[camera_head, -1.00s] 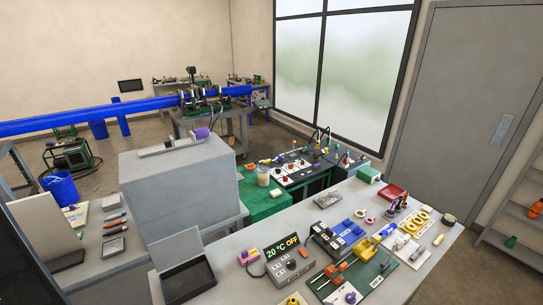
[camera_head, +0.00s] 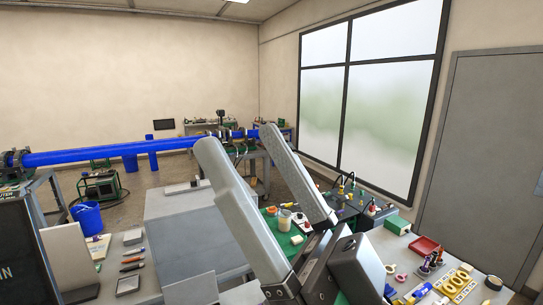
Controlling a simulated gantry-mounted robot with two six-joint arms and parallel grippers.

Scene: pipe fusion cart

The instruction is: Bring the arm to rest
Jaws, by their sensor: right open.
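My right gripper (camera_head: 240,142) rises from the bottom centre in the head view. Its two long grey fingers point up and stand apart, with nothing between them. It is in front of the grey box and the green-topped bench, and hides parts of both. My left gripper is not in view.
A blue pipe (camera_head: 110,152) runs across the back to a clamp machine. The grey box (camera_head: 185,220) stands left of my gripper. The bench at the lower right holds a red tray (camera_head: 424,246) and yellow rings (camera_head: 456,283). A blue bucket (camera_head: 88,218) stands on the floor at left.

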